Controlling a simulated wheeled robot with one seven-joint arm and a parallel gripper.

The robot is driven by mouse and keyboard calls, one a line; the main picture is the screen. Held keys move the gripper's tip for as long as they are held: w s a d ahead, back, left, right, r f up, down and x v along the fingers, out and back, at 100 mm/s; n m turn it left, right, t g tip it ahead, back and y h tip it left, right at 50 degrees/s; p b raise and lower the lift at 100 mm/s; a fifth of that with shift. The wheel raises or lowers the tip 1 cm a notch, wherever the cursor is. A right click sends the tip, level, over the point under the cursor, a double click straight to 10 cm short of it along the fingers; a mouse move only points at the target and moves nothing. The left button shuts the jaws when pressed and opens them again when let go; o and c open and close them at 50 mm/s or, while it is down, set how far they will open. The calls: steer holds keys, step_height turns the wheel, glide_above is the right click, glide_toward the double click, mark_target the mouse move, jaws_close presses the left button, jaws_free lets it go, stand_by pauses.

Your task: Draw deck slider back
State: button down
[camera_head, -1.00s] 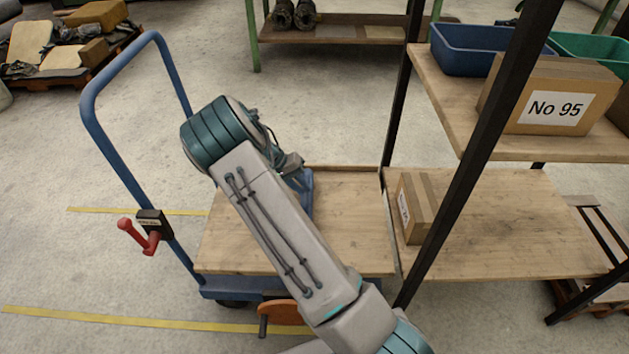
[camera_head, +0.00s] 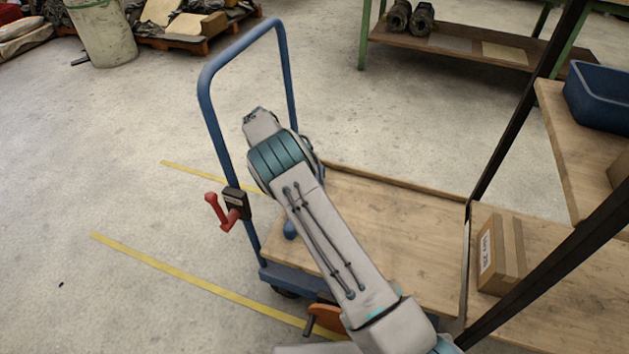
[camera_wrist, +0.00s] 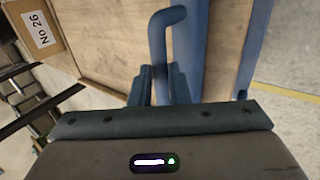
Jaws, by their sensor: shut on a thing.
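The deck slider's blue bent handle (camera_wrist: 160,45) stands upright between my fingers in the wrist view. My gripper (camera_wrist: 163,86) is shut on it, low over the wooden deck of the blue trolley (camera_head: 400,235). In the head view my arm hides the gripper and most of the slider. A small rounded blue part (camera_head: 290,229) shows beside my arm, near the handle end of the deck; I take it as part of the slider.
The trolley's blue push handle (camera_head: 207,100) rises at the left, with a red lever (camera_head: 228,219) on it. The deck's right end meets a shelf with a cardboard box (camera_head: 500,254). Black rack posts (camera_head: 530,100) stand at the right. Floor at the left is clear.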

steer(key=a, duration=0.1)
steer(key=w+a, duration=0.1)
steer(key=a, duration=0.1)
steer(key=w+a+b, duration=0.1)
steer(key=shift+a+r, duration=0.1)
steer(key=shift+a, duration=0.25)
steer(key=shift+w+a, duration=0.1)
steer(key=shift+a, duration=0.05)
steer(key=c, duration=1.4)
jaws_free()
steer(key=shift+a, duration=0.15)
steer(key=shift+o, duration=0.2)
steer(key=shift+d, duration=0.25)
steer(key=s+d+r+p, duration=0.2)
steer(key=d+r+p, duration=0.2)
steer(key=d+r, duration=0.7)
steer(key=shift+s, duration=0.35)
